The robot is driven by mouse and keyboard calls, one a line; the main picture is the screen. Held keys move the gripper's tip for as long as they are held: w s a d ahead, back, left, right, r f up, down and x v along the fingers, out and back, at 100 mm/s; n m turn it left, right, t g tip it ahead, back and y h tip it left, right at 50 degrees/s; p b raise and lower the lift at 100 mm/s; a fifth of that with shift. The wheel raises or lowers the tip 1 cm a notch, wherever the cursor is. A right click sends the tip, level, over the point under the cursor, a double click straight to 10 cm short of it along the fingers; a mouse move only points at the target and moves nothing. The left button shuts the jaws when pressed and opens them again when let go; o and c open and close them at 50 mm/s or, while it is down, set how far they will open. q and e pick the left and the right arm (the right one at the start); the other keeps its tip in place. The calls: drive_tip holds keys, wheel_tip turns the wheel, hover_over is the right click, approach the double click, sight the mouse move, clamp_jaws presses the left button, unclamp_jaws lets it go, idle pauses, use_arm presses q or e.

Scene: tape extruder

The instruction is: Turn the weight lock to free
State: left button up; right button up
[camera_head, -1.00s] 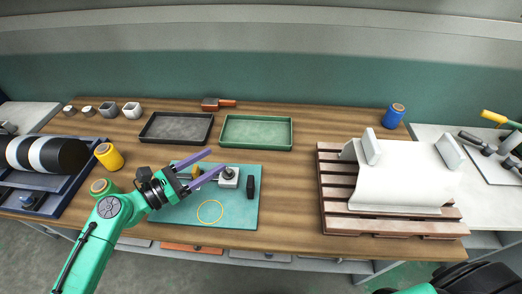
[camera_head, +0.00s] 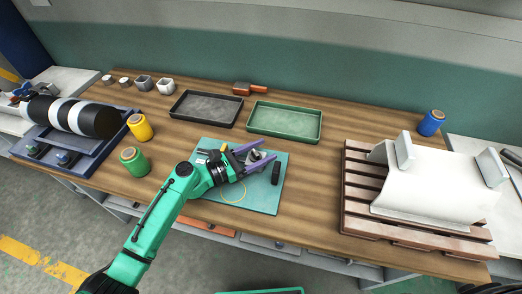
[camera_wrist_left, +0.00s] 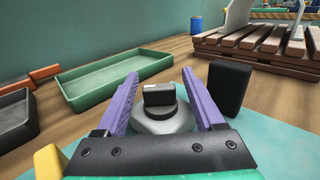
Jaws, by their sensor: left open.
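The weight lock looks to be the black knob (camera_wrist_left: 158,95) on a round dark collar, set on a grey-white block (camera_wrist_left: 165,120). It stands on the teal mat (camera_head: 245,203). My left gripper (camera_head: 262,150) is open, with its purple fingers on either side of the knob. In the left wrist view the knob sits between the fingertips (camera_wrist_left: 160,90), with gaps on both sides. A black upright block (camera_wrist_left: 228,86) stands just right of the right finger. In the head view the fingers partly hide the lock. My right gripper is not in view.
A green tray (camera_head: 285,121) and a black tray (camera_head: 206,108) lie behind the mat. Green (camera_head: 133,160) and yellow (camera_head: 140,126) spools stand to the left. A wooden pallet (camera_head: 357,180) with a white curved sheet is at right. Bare table lies between mat and pallet.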

use_arm(q)
clamp_jaws()
drive_tip(key=shift+r+n+t+y+p, duration=0.15)
drive_tip(key=shift+n+t+y+p, duration=0.25)
drive_tip(key=shift+p, duration=0.45)
drive_tip(key=n+t+y+p, duration=0.1)
drive_tip(key=t, duration=0.1)
drive_tip(key=n+t+y+p, duration=0.1)
drive_tip(key=p, duration=0.1)
drive_tip(key=shift+w+a+n+t, duration=0.2)
drive_tip(key=shift+w+n+t, duration=0.1)
drive_tip(key=shift+n+t, duration=0.1)
drive_tip(key=n+y, duration=0.1)
drive_tip(key=t+y, duration=0.1)
drive_tip(key=n+t+y, duration=0.1)
drive_tip(key=shift+w+a+n+p, duration=0.25)
drive_tip(key=shift+a+n+p, duration=0.05)
drive_tip(key=shift+p, duration=0.05)
drive_tip(key=shift+w+a+f+n+t+y+b, duration=0.1)
drive_tip(key=shift+a+n+t+y+b, duration=0.1)
drive_tip(key=shift+n+t+y, duration=0.75)
drive_tip(key=shift+w+a+f+n+t+y+b, duration=0.1)
drive_tip(key=shift+a+n+t+y+b, duration=0.25)
drive_tip(key=shift+y, duration=1.2)
drive_tip(key=shift+d, duration=0.1)
unclamp_jaws()
